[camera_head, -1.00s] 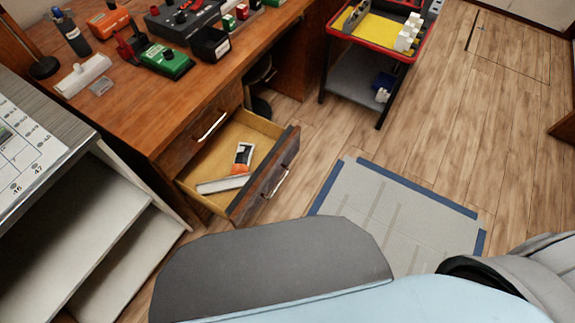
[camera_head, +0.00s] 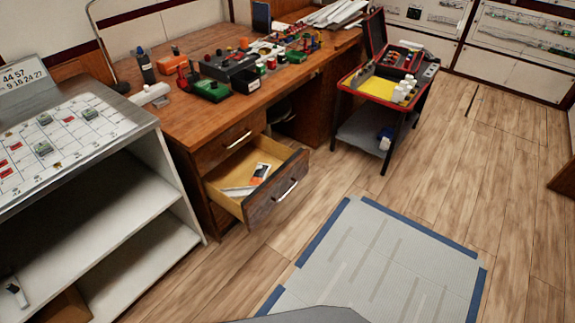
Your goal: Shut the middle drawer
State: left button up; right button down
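The open drawer (camera_head: 276,188) sticks out of the wooden desk (camera_head: 196,160), below a closed drawer (camera_head: 232,141) with its own handle. The open drawer has a dark front with a metal handle (camera_head: 287,190) and a yellowish inside. A tool with an orange and white part (camera_head: 261,172) and a pale long piece lie in it. Whether another drawer lies below it is hard to tell. Neither of my grippers is in view.
A red-rimmed cart (camera_head: 377,100) stands right of the desk. A white shelf unit (camera_head: 135,205) with a board on top stands at left. A grey mat (camera_head: 385,265) with blue edges lies on the floor. Wooden floor between drawer and mat is clear.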

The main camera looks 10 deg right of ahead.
aim_at(289, 167)
jog(key=u, duration=0.55)
jog(key=i, duration=1.25)
jog(key=z, duration=0.55)
